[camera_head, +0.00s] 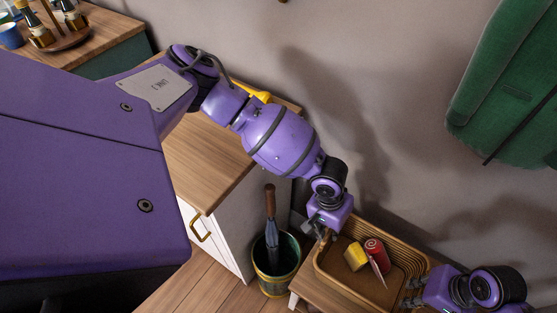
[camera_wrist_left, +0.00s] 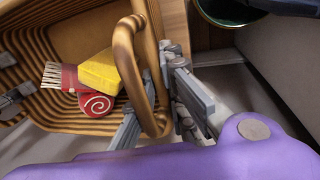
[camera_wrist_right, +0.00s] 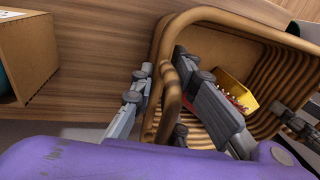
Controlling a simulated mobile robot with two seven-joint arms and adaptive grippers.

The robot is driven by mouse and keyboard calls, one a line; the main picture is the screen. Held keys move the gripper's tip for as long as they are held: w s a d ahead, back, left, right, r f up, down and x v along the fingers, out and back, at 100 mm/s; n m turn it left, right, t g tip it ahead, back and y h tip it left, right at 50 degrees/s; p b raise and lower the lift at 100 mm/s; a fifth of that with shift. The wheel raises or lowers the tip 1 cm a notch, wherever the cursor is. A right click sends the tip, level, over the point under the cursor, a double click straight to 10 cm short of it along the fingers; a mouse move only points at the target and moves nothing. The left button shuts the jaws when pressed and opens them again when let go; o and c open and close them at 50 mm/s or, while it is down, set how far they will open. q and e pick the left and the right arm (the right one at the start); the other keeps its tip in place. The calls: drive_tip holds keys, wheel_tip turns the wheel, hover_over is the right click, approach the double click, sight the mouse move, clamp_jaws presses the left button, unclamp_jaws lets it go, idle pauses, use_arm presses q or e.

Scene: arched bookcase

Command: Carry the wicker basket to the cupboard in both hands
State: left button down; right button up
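The brown wicker basket (camera_head: 326,270) is at the lower right in the head view, over a wooden bench. Whether it touches the bench is hidden. A yellow block (camera_head: 355,256), a red roll (camera_head: 375,249) and a brush (camera_wrist_left: 55,76) lie in it. My left gripper (camera_head: 322,230) is at its far left end; in the left wrist view its fingers are closed around a looped handle (camera_wrist_left: 124,48). My right gripper (camera_head: 412,292) is at the opposite end; in the right wrist view its fingers close on either side of the other handle (camera_wrist_right: 171,92).
A wooden-topped cabinet (camera_head: 205,165) stands left of the basket. A bin (camera_head: 272,283) holding a dark umbrella (camera_head: 271,228) stands between them. A green upholstered seat back (camera_head: 510,90) is at upper right. A counter with a tray (camera_head: 60,42) is at upper left.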

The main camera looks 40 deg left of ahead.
use_arm(q)
drive_tip(key=shift+w+a+r, duration=0.1)
drive_tip(key=shift+w+a, duration=0.05)
drive_tip(key=shift+w, duration=0.05)
use_arm(e)
drive_tip(key=shift+d, duration=0.2)
clamp_jaws()
